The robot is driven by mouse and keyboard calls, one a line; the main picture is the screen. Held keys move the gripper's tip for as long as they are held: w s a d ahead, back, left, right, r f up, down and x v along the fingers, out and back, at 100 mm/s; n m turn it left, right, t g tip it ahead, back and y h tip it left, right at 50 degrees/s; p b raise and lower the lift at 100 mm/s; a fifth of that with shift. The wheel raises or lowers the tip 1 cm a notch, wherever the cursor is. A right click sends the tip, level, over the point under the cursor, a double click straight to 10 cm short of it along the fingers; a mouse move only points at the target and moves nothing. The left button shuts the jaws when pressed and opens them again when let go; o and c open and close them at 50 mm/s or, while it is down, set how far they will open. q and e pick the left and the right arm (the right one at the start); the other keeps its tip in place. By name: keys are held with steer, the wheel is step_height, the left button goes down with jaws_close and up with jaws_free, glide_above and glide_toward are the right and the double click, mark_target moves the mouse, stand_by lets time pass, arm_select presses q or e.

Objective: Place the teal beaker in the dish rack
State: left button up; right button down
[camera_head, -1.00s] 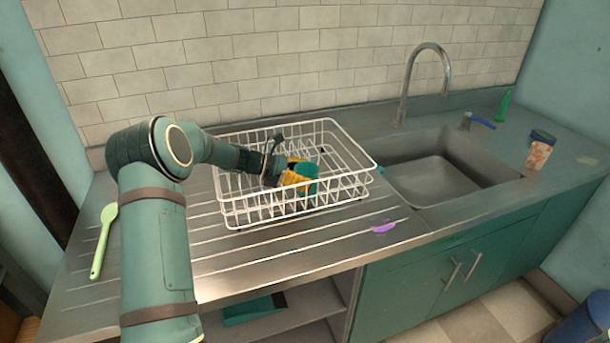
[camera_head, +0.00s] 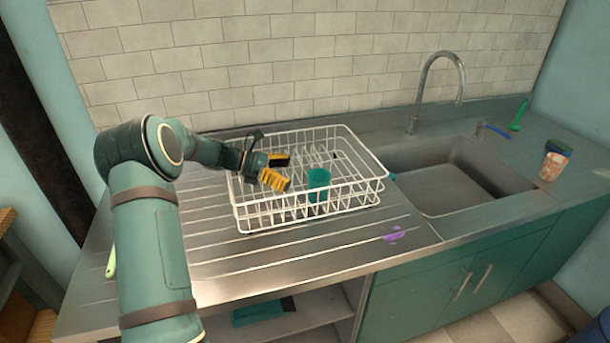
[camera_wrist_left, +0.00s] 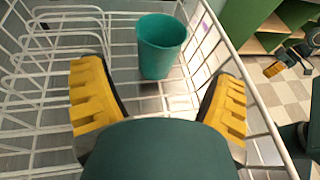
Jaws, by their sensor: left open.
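The teal beaker (camera_head: 318,184) stands upright inside the white wire dish rack (camera_head: 262,221), toward its front middle. In the left wrist view the beaker (camera_wrist_left: 160,47) stands on the rack's wire floor, beyond my fingertips, with its open mouth up. My left gripper (camera_head: 279,170) is over the left part of the rack, to the left of the beaker and apart from it. Its yellow-padded fingers are open and empty, and they also show wide apart in the left wrist view (camera_wrist_left: 160,105). My right gripper is not seen in the head view.
The rack stands on a ridged steel drainboard (camera_head: 220,270). A sink (camera_head: 450,180) with a tall faucet (camera_head: 418,90) is to the right. A patterned cup (camera_head: 553,162) stands at the far right. A purple item (camera_head: 394,236) lies in front of the rack.

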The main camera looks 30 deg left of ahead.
arm_select(q)
steer(key=shift+v, duration=1.55)
steer(key=shift+r, duration=0.1)
